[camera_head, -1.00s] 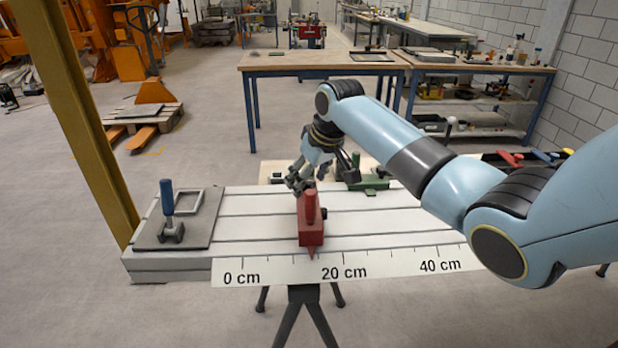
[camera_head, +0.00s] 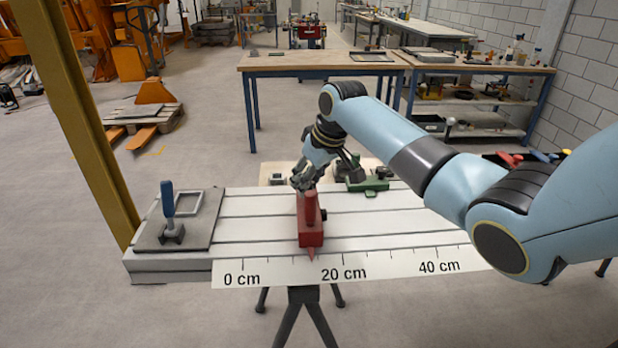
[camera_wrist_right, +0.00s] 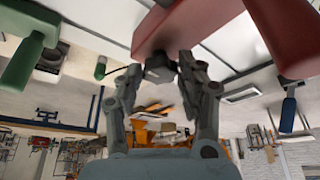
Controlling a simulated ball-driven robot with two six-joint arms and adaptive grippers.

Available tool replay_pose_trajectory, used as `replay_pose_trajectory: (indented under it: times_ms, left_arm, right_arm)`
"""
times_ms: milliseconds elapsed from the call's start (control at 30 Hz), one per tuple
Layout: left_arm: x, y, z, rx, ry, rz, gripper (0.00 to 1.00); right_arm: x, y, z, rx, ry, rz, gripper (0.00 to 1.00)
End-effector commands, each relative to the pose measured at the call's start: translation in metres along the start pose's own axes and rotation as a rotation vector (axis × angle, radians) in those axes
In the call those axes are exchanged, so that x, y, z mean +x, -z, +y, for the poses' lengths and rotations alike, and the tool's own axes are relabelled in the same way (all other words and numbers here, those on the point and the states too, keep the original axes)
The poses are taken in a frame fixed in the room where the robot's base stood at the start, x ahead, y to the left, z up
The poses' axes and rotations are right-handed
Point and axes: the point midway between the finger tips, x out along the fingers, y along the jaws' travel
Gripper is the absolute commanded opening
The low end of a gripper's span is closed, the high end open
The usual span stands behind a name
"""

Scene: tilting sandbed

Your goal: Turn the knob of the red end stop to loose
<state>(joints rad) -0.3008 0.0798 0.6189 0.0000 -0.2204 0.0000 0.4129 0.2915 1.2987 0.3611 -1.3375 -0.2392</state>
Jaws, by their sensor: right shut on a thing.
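The red end stop (camera_head: 311,232) stands on the pale slotted bed (camera_head: 262,230), its upright red handle on top. Its pointer lies between the 0 and 20 cm marks, nearer 20. In the wrist view the red block (camera_wrist_right: 195,25) is close up, with a grey knob (camera_wrist_right: 158,70) at its end facing my gripper. My right gripper (camera_head: 305,180) is at the far end of the block. In the wrist view the right gripper (camera_wrist_right: 159,74) has its fingertips on both sides of the knob, shut on it. The knob's setting cannot be read. My left gripper is not in view.
A green end stop (camera_head: 369,187) sits at the bed's far side, behind and right of the red one. A blue-handled clamp (camera_head: 168,212) stands on a grey plate at the left. A yellow post (camera_head: 75,110) rises at the left edge. The bed's front right is clear.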

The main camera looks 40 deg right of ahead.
Motion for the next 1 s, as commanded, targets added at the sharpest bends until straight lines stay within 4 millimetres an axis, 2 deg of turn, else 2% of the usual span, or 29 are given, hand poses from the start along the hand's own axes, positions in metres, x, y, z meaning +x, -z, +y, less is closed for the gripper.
replay_pose_trajectory:
  times_ms: [233, 467, 767, 1000]
  left_arm:
    - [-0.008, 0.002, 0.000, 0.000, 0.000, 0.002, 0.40]
    - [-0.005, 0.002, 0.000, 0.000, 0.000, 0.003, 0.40]
    - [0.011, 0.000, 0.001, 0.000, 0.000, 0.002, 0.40]
    - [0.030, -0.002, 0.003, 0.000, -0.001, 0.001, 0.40]
  right_arm:
    - [-0.001, 0.001, 0.002, -0.176, 0.074, -0.001, 0.06]
    - [0.001, 0.001, 0.003, -0.377, 0.158, 0.001, 0.06]
    - [0.003, 0.002, 0.005, -0.641, 0.267, 0.003, 0.06]
    - [0.004, 0.003, 0.006, -0.851, 0.354, 0.003, 0.06]
